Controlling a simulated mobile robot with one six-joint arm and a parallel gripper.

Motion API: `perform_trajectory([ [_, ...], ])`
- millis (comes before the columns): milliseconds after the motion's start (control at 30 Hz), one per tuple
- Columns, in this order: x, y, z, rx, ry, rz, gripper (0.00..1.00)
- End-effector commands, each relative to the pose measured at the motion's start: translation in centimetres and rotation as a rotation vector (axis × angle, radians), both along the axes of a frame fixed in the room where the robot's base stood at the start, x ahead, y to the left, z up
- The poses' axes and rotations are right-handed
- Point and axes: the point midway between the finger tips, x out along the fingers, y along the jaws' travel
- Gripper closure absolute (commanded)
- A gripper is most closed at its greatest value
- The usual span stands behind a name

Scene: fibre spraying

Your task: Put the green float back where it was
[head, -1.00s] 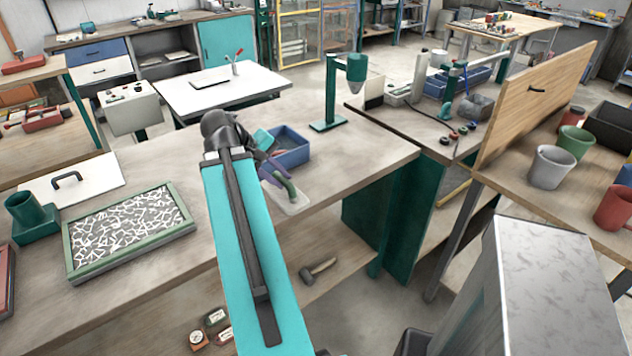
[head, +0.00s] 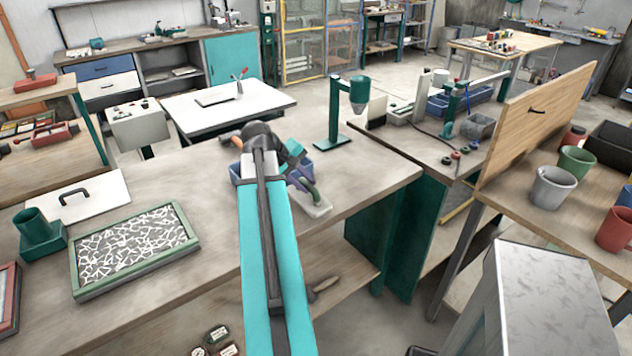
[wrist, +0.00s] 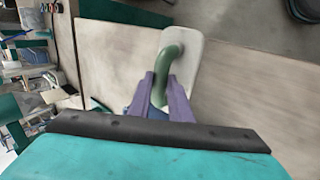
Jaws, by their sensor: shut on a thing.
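The green float has a pale flat plate and a curved green handle; it shows in the head view (head: 316,207) and at the top middle of the wrist view (wrist: 192,58). My gripper (head: 300,184) is shut on the green handle. Its purple fingers (wrist: 160,88) sit on both sides of the handle's near end in the wrist view. The float is over the bench near its front edge, to the right of my arm. I cannot tell whether the plate touches the bench top.
A blue bin (head: 236,174) stands behind my wrist, partly hidden by it. A green stand (head: 336,120) is behind and right of the float. A green-framed tray of white fibres (head: 135,245) lies at the left. The bench top (head: 375,173) right of the float is clear.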

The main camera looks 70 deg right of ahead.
Motion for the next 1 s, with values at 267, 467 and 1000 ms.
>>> perform_trajectory([
  [267,-1.1,-4.6,-0.2,0.001,0.000,-0.001,1.00],
  [467,-1.5,-5.7,-0.5,0.001,0.000,-0.001,1.00],
  [1000,-1.6,-5.6,-1.5,0.001,0.001,0.000,1.00],
])
